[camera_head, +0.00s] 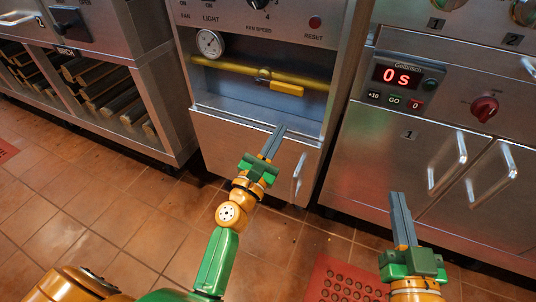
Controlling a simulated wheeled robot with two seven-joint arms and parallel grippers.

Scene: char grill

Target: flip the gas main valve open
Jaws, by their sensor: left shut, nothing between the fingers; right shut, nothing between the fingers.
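The gas main valve is on a yellow pipe (235,69) that runs across an open recess in the middle cabinet. Its yellow lever (286,88) points right, nearly along the pipe, from a small pivot (263,77). A round pressure gauge (209,43) sits above the pipe's left end. My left gripper (280,129) is shut and empty, in front of the recess's lower edge, below the lever and apart from it in the picture. My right gripper (398,198) is shut and empty, in front of the right-hand cabinet.
A control panel with a red reset button (315,22) is above the recess. A timer reading 0 (397,77) and a red knob (484,109) are on the right unit, over doors with bar handles (447,163). A red perforated mat (340,281) lies on the tiled floor.

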